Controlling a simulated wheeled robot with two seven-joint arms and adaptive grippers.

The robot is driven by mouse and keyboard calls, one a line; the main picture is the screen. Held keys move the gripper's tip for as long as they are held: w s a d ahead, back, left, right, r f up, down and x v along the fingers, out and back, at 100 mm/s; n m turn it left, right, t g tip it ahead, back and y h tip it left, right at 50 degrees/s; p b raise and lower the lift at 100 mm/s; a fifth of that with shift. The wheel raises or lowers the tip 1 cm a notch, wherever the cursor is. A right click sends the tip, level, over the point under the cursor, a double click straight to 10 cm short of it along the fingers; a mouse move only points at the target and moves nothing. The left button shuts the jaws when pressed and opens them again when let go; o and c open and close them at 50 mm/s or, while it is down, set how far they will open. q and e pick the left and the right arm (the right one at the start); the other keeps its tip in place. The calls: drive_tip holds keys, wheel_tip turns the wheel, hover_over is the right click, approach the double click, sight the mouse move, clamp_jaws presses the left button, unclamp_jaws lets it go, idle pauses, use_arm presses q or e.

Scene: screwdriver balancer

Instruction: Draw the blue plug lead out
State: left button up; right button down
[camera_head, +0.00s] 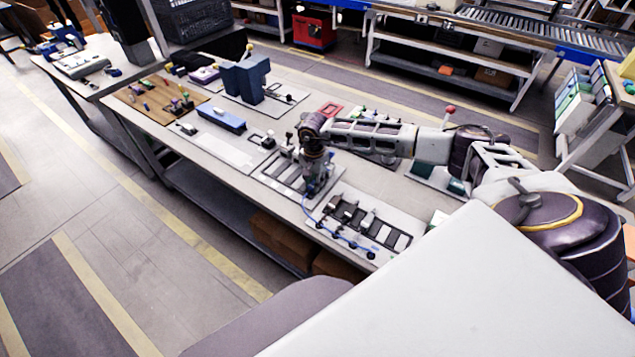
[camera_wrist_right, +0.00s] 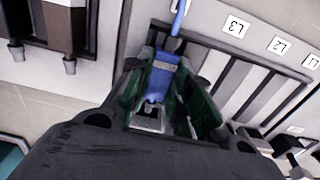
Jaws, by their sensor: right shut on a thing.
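My right gripper (camera_head: 312,188) is low over the workbench, at a slotted panel (camera_head: 276,184). In the right wrist view its green-padded fingers (camera_wrist_right: 158,95) are shut around the blue plug (camera_wrist_right: 158,80). The blue lead (camera_wrist_right: 178,18) leaves the plug toward the top of that view. In the head view the blue lead (camera_head: 318,222) curves down from the gripper along the front of a neighbouring panel. The panel in the right wrist view (camera_wrist_right: 222,68) has dark slots and labels L3, L2 and L1. I cannot tell whether the plug's tip is in a socket. My left gripper is not in view.
The neighbouring panel (camera_head: 392,258) carries dark strips and small connectors close to the right of my gripper. A blue box (camera_head: 221,118) and a blue block-shaped fixture (camera_head: 245,78) stand farther along the bench. The pale strip left of the slotted panel (camera_head: 218,147) is clear.

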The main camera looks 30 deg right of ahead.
drive_tip(key=shift+s+a, duration=0.15)
drive_tip(key=shift+a, duration=0.15)
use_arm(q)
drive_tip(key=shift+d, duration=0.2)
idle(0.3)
use_arm(e)
drive_tip(key=c, duration=1.3)
unclamp_jaws()
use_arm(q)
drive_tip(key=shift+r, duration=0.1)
use_arm(e)
drive_tip(key=shift+r, duration=0.1)
drive_tip(key=shift+r+p, duration=0.7)
drive_tip(key=shift+r, duration=0.55)
drive_tip(key=shift+r+p, duration=0.75)
drive_tip(key=shift+r, duration=0.75)
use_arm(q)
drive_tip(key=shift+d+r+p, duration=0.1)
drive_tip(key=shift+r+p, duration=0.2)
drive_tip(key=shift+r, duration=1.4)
use_arm(e)
drive_tip(key=shift+r, duration=0.7)
